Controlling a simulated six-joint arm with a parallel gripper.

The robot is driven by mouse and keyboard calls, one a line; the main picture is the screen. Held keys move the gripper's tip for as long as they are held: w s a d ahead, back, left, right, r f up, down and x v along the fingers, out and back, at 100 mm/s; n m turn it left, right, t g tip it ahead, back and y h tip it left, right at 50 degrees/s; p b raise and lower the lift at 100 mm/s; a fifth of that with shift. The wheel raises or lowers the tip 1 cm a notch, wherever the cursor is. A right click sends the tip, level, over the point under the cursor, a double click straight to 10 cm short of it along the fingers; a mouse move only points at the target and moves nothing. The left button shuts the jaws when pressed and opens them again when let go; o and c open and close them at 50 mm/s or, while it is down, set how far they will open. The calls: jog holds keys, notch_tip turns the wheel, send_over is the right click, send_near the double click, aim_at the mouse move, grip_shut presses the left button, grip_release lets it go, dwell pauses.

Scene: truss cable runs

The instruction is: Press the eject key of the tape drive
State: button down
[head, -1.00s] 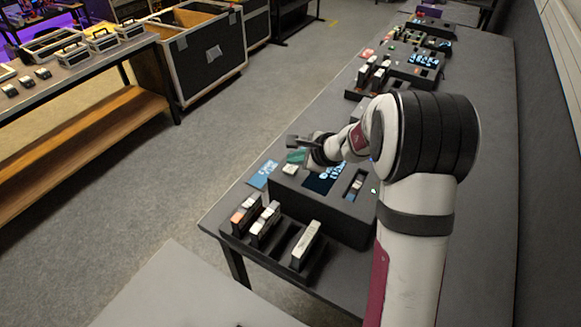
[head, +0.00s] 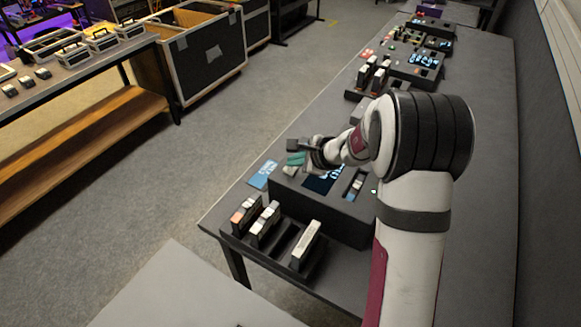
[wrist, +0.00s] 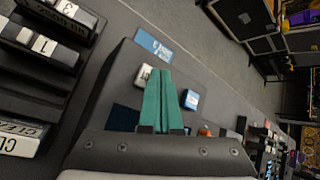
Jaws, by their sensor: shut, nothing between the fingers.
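The tape drive is a dark box (head: 325,215) with a lit screen (head: 322,181) and a slot on its top. In the wrist view its top (wrist: 120,82) carries a white key (wrist: 143,74) with dark lettering, partly covered by my fingertips, and a blue key (wrist: 191,99) to their right. The lettering is too small to read, so I cannot tell which is the eject key. My gripper (wrist: 159,72) is shut and empty, its green fingers together. In the head view the gripper (head: 294,161) is over the drive's far left corner, by the white key (head: 288,171). Contact cannot be told.
A blue label card (head: 263,175) lies on the table left of the drive. A dark rack (head: 285,250) with several labelled cartridges stands in front of it. More devices (head: 410,65) line the table behind. The right side of the table is clear.

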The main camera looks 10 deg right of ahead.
aim_at(295, 170)
jog(key=shift+f, duration=0.45)
dwell(0.3)
jog(key=shift+r, duration=3.45)
